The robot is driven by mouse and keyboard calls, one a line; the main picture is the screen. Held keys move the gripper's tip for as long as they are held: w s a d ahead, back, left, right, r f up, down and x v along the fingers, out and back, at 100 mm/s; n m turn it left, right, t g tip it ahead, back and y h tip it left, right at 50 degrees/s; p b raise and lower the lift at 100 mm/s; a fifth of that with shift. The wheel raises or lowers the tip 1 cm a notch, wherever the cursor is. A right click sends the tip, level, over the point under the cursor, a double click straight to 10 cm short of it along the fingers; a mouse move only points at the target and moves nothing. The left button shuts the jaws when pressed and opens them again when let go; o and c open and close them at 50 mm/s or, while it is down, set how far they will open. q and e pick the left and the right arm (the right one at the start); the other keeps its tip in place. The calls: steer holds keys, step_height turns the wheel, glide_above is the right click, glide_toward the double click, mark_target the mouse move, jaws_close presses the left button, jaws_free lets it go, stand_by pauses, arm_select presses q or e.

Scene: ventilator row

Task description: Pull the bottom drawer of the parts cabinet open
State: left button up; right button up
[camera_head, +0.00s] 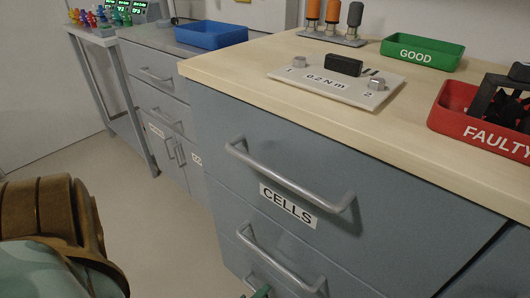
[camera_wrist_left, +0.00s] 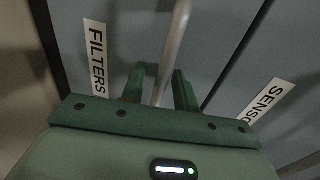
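The grey parts cabinet (camera_head: 235,195) fills the middle of the head view. Its top drawer is labelled CELLS, with a bar handle (camera_head: 290,180); a second handle (camera_head: 280,262) is below. A further handle is cut off by the bottom edge, with a green tip of my left gripper (camera_head: 260,292) at it. In the left wrist view, my left gripper (camera_wrist_left: 160,88) is open, its green fingers on either side of a metal bar handle (camera_wrist_left: 174,50). That handle is on the drawer labelled FILTERS (camera_wrist_left: 95,55). The drawers look shut. My right gripper is not in view.
On the wooden top (camera_head: 235,70) are a torque plate (camera_head: 335,85), a green GOOD tray (camera_head: 422,53) and a red FAULTY tray (camera_head: 480,130). A blue tray (camera_head: 210,35) sits on the neighbouring cabinet. Floor (camera_head: 120,190) shows clear left of the cabinet.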

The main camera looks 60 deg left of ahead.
arm_select(q)
steer(key=shift+w, duration=0.15)
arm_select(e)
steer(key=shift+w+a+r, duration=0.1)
arm_select(q)
jaws_close()
